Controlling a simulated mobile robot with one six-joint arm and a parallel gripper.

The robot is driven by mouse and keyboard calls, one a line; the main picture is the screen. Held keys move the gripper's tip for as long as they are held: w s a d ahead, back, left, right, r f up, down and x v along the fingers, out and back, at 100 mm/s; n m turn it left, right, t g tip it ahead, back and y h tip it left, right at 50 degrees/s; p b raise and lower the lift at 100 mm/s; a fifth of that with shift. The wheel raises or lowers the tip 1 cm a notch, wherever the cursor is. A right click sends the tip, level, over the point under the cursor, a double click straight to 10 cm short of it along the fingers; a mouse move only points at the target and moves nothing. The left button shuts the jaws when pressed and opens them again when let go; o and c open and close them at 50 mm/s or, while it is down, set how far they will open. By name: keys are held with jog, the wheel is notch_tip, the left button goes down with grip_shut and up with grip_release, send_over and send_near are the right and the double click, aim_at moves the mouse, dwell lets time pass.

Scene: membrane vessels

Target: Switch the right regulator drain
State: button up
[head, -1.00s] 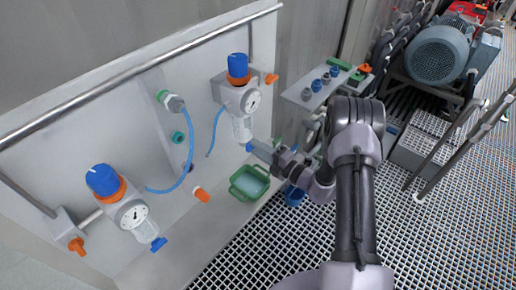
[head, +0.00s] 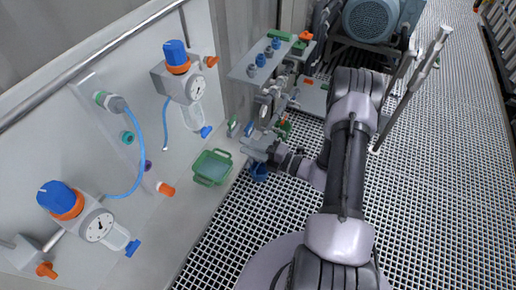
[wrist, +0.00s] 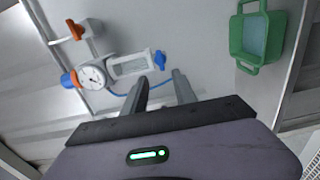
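The right regulator (head: 178,78) is on the white panel, with a blue knob, orange collar, round gauge and clear bowl. Its blue drain (head: 206,132) sits at the bottom of the bowl and sticks out to the right. In the wrist view the drain (wrist: 160,60) shows just beyond the fingertips, roughly in line with the gap between them, beside the clear bowl (wrist: 131,65). My gripper (wrist: 160,77) is open and empty. In the head view my gripper (head: 248,147) is to the right of the drain, apart from it.
A green tray (head: 230,169) sits below the regulator; it also shows in the wrist view (wrist: 236,40). The left regulator (head: 82,215) with its own blue drain is at lower left. A blue hose hangs between them. A shelf with small knobs (head: 245,72) is behind my gripper.

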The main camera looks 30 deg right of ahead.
jog(key=v, duration=0.4)
jog(key=shift+s, duration=0.15)
jog(key=s+a+r+n+g+b, duration=0.25)
jog(key=a+r+n+g, duration=0.2)
jog(key=n, duration=0.35)
jog(key=s+a+r+n+g+y+b, duration=0.1)
jog(key=s+a+r+n+g, duration=0.25)
jog(key=a+n, duration=0.3)
jog(key=s+a+r+n+g+b, duration=0.2)
jog(key=a+r+n+g, duration=0.25)
jog(key=n, duration=0.45)
jog(key=s+r+n+t+h+b, duration=0.3)
jog(key=s+n+h, duration=0.6)
jog(key=n, duration=1)
jog(key=shift+s+r+t+h+b, duration=0.3)
jog(key=shift+s+r+t+b, duration=0.05)
jog(key=shift+s+r+b, duration=0.35)
jog(key=shift+d, duration=0.1)
jog(key=shift+c, duration=0.4)
